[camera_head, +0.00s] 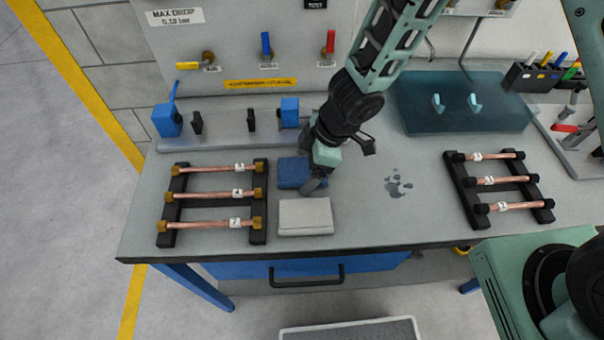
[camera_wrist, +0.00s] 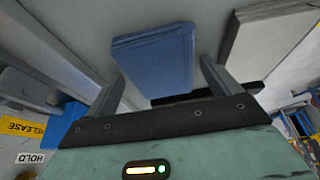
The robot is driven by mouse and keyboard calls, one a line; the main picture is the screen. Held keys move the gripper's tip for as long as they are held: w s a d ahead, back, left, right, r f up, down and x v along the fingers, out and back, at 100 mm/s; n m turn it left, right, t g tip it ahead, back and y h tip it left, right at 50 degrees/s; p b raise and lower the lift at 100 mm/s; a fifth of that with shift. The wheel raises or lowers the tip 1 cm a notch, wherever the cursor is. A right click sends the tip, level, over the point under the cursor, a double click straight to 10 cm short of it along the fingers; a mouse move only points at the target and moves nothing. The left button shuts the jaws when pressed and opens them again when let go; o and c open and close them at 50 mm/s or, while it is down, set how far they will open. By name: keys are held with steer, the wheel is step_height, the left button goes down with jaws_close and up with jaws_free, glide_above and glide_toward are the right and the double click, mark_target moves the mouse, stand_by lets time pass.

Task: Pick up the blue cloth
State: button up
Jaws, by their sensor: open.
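The blue cloth (camera_head: 292,173) is a folded pad lying on the grey workbench (camera_head: 350,225), just behind a grey-white folded cloth (camera_head: 305,217). My gripper (camera_head: 318,172) is low over the bench at the blue cloth's right side and covers part of it in the head view. In the wrist view the blue cloth (camera_wrist: 155,55) lies ahead, in the span between the two spread fingers of my gripper (camera_wrist: 160,80). The fingers are open and hold nothing. I cannot tell whether either finger touches the cloth.
A rack of copper tubes (camera_head: 215,197) stands left of the cloths, and another rack (camera_head: 498,182) stands at the right. A dark teal mat (camera_head: 460,105) lies at the back right. Wet spots (camera_head: 397,186) mark the bench.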

mark_target(307, 168)
steer(key=shift+r, duration=0.1)
steer(key=c, duration=1.1)
steer(key=shift+o, duration=0.2)
step_height(307, 168, up, 10)
steer(key=p, duration=0.9)
